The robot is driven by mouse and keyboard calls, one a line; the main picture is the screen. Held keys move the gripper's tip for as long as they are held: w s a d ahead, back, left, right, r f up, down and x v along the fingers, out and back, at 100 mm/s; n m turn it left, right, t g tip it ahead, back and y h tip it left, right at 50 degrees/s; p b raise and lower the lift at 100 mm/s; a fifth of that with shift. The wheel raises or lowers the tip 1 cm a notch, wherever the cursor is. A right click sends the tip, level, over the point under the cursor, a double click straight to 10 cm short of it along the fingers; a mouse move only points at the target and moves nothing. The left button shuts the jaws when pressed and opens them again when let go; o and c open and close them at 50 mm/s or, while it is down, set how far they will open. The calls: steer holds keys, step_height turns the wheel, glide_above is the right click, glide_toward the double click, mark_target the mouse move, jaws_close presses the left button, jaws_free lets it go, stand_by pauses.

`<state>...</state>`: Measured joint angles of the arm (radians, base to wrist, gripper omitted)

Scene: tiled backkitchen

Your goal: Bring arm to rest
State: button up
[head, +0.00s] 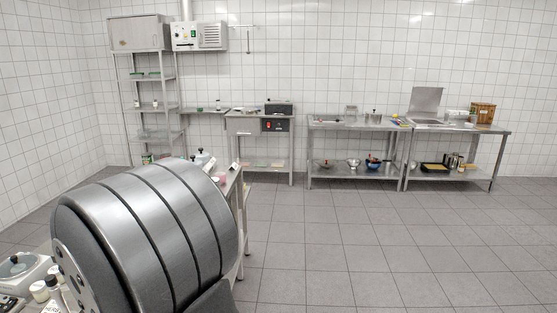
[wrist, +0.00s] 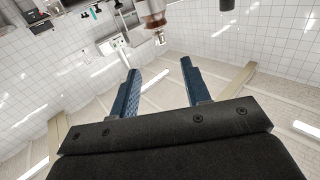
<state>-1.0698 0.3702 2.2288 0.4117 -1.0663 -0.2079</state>
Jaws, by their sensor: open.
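My gripper (wrist: 158,88) shows in the wrist view with its two dark blue fingers spread apart. It is open, and nothing is between the fingers. Beyond the fingertips the wrist view shows white tiled wall and pale surfaces, seen at a tilt. In the head view a large grey rounded part of my arm (head: 150,235) fills the lower left. My gripper does not show in the head view.
A steel bench (head: 245,205) stands partly hidden behind my arm. Small items, including a white device (head: 22,272), lie at the lower left. Steel tables (head: 360,125) and a shelf rack (head: 152,106) line the back wall. The tiled floor (head: 370,240) at the right is clear.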

steer(key=x, duration=1.4)
steer(key=shift+d, duration=0.1)
steer(key=shift+n+g+y, duration=0.8)
steer(key=shift+g+y, duration=0.1)
steer(key=shift+n+g+y, duration=0.5)
steer(key=shift+g, duration=0.1)
steer(key=shift+s+g, duration=0.1)
steer(key=shift+g, duration=0.2)
steer(key=s+d, duration=0.3)
steer(key=d, duration=0.5)
steer(key=s+d+f+m+t+h, duration=0.1)
steer(key=s+d, duration=0.3)
steer(key=d, duration=0.4)
steer(key=shift+s+f, duration=0.2)
steer(key=shift+s, duration=0.15)
steer(key=shift+w, duration=0.1)
